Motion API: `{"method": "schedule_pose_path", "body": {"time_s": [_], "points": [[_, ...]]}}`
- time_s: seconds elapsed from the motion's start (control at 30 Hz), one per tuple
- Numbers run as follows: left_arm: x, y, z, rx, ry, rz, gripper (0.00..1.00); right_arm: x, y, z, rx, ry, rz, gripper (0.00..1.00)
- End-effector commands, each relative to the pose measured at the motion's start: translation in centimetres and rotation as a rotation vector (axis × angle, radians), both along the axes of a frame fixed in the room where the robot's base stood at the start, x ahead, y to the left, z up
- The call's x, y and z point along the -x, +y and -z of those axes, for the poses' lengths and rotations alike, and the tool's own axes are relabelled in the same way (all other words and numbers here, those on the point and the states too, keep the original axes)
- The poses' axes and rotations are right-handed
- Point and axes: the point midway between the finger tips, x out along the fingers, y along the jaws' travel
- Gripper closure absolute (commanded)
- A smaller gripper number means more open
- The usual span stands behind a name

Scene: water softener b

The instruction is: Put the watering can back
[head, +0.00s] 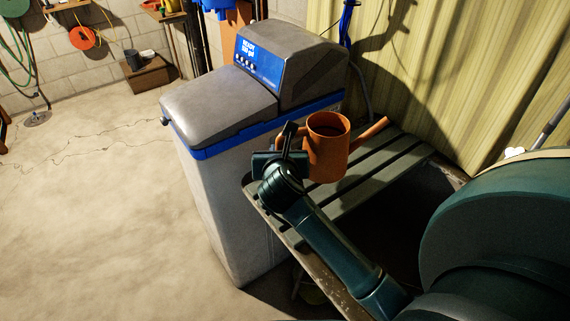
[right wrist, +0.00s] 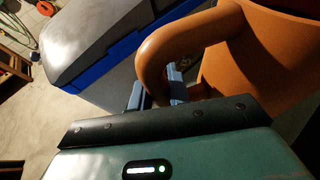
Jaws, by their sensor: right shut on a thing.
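The orange watering can (head: 328,150) is upright at the slatted grey shelf (head: 385,160), with its spout pointing right. I cannot tell whether its base touches the slats. My right gripper (head: 290,146) is on the left side of the can. In the right wrist view, the fingers (right wrist: 158,88) are shut on the can's thick curved handle (right wrist: 172,45), and the can's body (right wrist: 262,60) fills the right side. My left gripper is not in view.
A grey and blue water softener (head: 220,100) stands directly left of the shelf. A yellow-green curtain (head: 440,70) hangs behind. A dark open basin (head: 400,215) lies right of the slats. A brown box (head: 148,74) stands far back left. The concrete floor at left is mostly clear.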

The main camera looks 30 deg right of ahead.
Motion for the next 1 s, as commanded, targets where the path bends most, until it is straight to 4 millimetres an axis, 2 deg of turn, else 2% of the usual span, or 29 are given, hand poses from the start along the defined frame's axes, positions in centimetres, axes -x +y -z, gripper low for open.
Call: {"method": "schedule_pose_path", "body": {"time_s": [0.33,0.73,0.77,1.0], "points": [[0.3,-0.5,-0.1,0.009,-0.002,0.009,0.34,0.0,0.0,4.0,0.003,0.0,-0.001,1.0],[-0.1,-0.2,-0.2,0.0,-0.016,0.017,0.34,0.0,0.0,4.6,0.001,-0.002,-0.001,1.0],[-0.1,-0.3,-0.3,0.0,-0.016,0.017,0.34,0.0,0.0,4.7,-0.001,-0.001,-0.001,0.81],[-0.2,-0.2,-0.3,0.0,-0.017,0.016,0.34,0.0,0.0,4.6,0.0,-0.001,-0.001,0.61]]}}
